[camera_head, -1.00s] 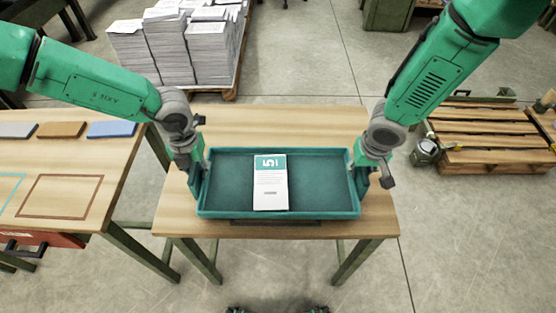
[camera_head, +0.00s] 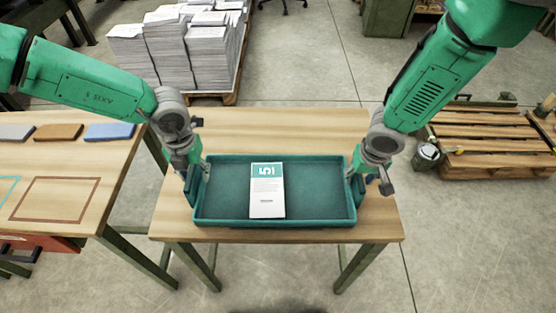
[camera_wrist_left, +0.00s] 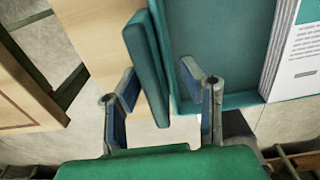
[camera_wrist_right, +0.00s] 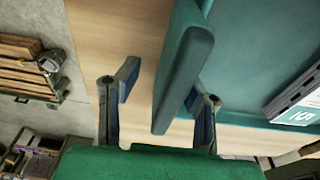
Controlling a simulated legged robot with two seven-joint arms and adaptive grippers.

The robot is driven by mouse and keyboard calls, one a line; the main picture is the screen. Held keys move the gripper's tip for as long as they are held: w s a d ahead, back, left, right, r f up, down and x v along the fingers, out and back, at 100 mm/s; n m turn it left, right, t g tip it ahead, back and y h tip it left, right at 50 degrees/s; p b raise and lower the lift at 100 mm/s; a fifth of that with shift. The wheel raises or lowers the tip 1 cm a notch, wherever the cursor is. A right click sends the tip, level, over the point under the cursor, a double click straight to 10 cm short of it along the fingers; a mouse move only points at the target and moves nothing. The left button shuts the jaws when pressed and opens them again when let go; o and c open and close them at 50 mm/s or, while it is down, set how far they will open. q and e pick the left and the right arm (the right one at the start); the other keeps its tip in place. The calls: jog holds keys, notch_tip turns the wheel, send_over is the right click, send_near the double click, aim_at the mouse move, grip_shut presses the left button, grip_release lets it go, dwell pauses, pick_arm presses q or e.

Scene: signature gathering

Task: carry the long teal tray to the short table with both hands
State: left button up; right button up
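The long teal tray (camera_head: 273,222) is at the front part of the small wooden table (camera_head: 270,122). I cannot tell whether it fully rests on the top. A stack of papers with a teal header (camera_head: 267,195) lies inside it. My left gripper (camera_head: 193,176) is at the tray's left end. In the left wrist view, its fingers (camera_wrist_left: 165,95) stand apart on either side of the teal end piece (camera_wrist_left: 147,65), with gaps. My right gripper (camera_head: 367,178) is at the right end. In the right wrist view, its fingers (camera_wrist_right: 160,100) are also apart around the end piece (camera_wrist_right: 184,80).
Another wooden table (camera_head: 115,175) stands at the left with grey, brown and blue blocks (camera_head: 109,131) and outlined rectangles. Paper stacks (camera_head: 180,45) on a pallet stand behind. A wooden pallet (camera_head: 480,135) and a metal can (camera_head: 427,155) are on the floor at right.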

pick_arm(q)
jog(key=r, duration=0.9)
jog(key=shift+a+r, duration=0.2)
jog(key=shift+a, duration=0.05)
pick_arm(e)
jog(key=shift+a+r, duration=0.1)
jog(key=shift+a, duration=0.2)
pick_arm(q)
jog(key=shift+d+r, duration=0.1)
jog(key=shift+r, duration=0.1)
pick_arm(e)
jog(key=shift+d, duration=0.1)
pick_arm(q)
jog(key=shift+r, duration=0.1)
pick_arm(e)
jog(key=shift+r, duration=0.25)
jog(key=r, duration=0.3)
jog(key=s+r, duration=0.1)
jog(key=r, duration=0.6)
jog(key=shift+s+a+r, duration=0.25)
jog(key=shift+s, duration=0.05)
jog(key=shift+s+d+r, duration=0.1)
jog(key=shift+r, duration=0.3)
pick_arm(q)
jog(key=shift+s, duration=0.1)
